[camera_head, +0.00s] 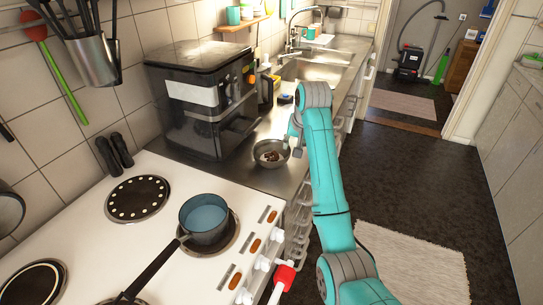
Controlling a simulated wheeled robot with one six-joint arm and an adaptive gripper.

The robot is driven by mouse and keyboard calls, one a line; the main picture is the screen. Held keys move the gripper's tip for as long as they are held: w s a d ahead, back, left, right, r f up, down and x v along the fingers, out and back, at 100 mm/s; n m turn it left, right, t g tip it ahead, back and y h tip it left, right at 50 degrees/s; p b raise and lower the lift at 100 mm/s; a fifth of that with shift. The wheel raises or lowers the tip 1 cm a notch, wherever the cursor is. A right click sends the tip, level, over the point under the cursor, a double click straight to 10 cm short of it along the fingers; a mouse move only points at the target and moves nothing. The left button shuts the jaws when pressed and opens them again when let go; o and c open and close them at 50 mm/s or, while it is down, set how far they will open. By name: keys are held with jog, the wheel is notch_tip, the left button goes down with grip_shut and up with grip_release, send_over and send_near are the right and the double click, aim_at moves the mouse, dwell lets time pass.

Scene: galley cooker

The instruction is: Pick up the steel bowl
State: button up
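The steel bowl (271,164) stands upright on the metal counter, right of the cooker and in front of the black appliance. Something brown and light-coloured lies in it. My teal arm reaches over the counter's front edge from the lower right and bends down near the bowl. My gripper (294,149) is at the bowl's right side, small and partly hidden by the arm. Whether its fingers touch the rim, and whether they are open or shut, I cannot tell.
A blue-lined saucepan (206,217) stands on the white cooker (165,235), its handle pointing to the lower left. The sink (315,72) is farther along the counter. Dark floor and a pale rug (415,265) lie to the right.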

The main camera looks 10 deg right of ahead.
jog(key=shift+w+a+f, duration=0.1)
jog(key=shift+w+f, duration=0.1)
jog(key=shift+f, duration=0.4)
jog(key=shift+w+r+x, duration=0.1)
jog(key=shift+w+x, duration=0.15)
jog(key=shift+x, duration=1.05)
jog(key=shift+w+r+x, duration=0.1)
jog(key=shift+w+x, duration=0.1)
jog(key=shift+x, duration=1.15)
jog(key=shift+c, duration=0.2)
grip_shut()
